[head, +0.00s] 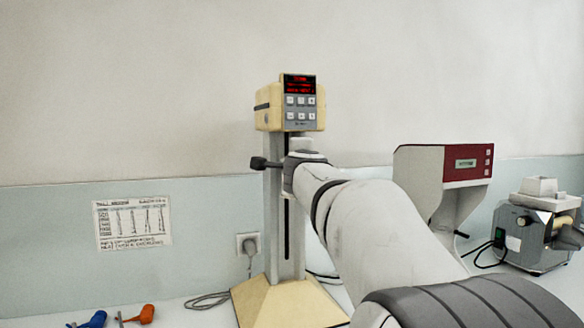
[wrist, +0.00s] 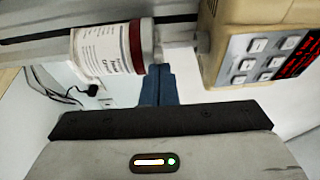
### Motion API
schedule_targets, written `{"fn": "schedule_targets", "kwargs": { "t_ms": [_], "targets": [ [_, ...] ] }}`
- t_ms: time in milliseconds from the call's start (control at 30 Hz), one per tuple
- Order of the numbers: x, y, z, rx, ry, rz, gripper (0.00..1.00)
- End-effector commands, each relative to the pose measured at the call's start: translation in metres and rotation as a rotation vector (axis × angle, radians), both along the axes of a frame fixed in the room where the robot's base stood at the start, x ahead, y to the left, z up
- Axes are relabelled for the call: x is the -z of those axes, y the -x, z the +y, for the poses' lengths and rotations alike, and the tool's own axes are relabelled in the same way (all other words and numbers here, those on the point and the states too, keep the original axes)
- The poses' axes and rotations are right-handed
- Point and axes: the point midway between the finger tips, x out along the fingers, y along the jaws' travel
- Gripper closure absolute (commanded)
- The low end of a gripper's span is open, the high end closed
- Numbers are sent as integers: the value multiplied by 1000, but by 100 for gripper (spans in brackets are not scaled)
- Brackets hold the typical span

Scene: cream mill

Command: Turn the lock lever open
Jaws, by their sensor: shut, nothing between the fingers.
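A lever with a black knob (head: 258,163) sticks out to the left of the mixer column (head: 274,220) in the head view; it looks like the lock lever. I cannot pick it out in the wrist view. My gripper's blue fingers (wrist: 159,84) are shut and empty in the wrist view, close beside a white-labelled jar with a dark red band (wrist: 105,49). Whether they touch it I cannot tell. The jar lies in line with a pale shaft at the mixer's cream head (wrist: 232,50). In the head view my arm hides the fingers and the jar.
The mixer head (head: 290,107) with a red display and keys tops the column, above a cream base (head: 285,305). A red-and-white machine (head: 440,165) and a roller machine (head: 538,230) stand to the right. Orange (head: 146,314) and blue (head: 97,319) tools lie front left.

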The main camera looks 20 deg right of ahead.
Motion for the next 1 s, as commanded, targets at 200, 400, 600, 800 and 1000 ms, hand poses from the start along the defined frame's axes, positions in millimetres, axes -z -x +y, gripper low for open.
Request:
{"fn": "schedule_targets", "kwargs": {
  "t_ms": [200, 400, 600, 800, 1000],
  "targets": [
    [-1, 4, -14, 13, -1, 1, 100],
    [-2, 14, -34, 0, -2, -1, 100],
    [-3, 42, 1, -17, -1, -3, 100],
    [-3, 66, 30, -18, -2, -2, 100],
    [-1, 78, 43, -15, -3, -1, 100]
  ]
}}
